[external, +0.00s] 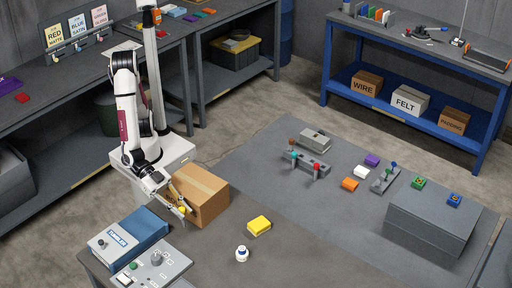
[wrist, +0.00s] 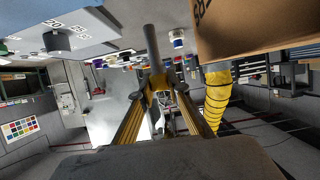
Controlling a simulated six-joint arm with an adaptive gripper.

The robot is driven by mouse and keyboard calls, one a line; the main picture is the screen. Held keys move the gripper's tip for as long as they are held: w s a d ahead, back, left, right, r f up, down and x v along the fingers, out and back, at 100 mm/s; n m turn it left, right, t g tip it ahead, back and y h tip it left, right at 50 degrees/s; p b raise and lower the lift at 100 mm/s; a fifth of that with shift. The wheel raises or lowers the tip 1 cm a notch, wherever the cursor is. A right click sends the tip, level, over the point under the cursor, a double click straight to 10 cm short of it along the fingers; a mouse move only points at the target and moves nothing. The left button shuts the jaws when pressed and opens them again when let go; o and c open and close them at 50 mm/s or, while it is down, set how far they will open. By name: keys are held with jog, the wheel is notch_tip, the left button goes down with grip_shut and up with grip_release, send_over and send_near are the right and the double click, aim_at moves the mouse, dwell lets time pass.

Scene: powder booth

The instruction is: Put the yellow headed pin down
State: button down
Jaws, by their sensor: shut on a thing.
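The yellow headed pin (external: 182,210) is at my gripper (external: 178,203), beside the cardboard box and above the near-left part of the table. In the wrist view my gripper (wrist: 158,84) is shut on the pin, whose dark grey shaft (wrist: 153,47) sticks out beyond the fingertips. Only bits of yellow show between the fingers; most of the head is hidden. A grey holder (external: 312,167) with red, teal and brown headed pins stands at the middle of the table. A smaller grey holder (external: 381,184) with blue and green tops stands further right.
The cardboard box (external: 203,194) stands close beside my gripper. A blue TUMBLER unit (external: 135,232) and a control panel (external: 155,268) are at the near left. The mat's middle (external: 320,215) is clear.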

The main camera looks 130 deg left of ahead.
aim_at(184, 225)
jog(key=shift+f, duration=0.6)
jog(key=shift+f, duration=2.1)
jog(key=shift+f, duration=0.1)
jog(key=c, duration=1.9)
grip_release()
jog(key=shift+r, duration=0.2)
jog(key=shift+s+r, duration=0.1)
jog(key=shift+s, duration=0.2)
jog(key=shift+v, duration=3.45)
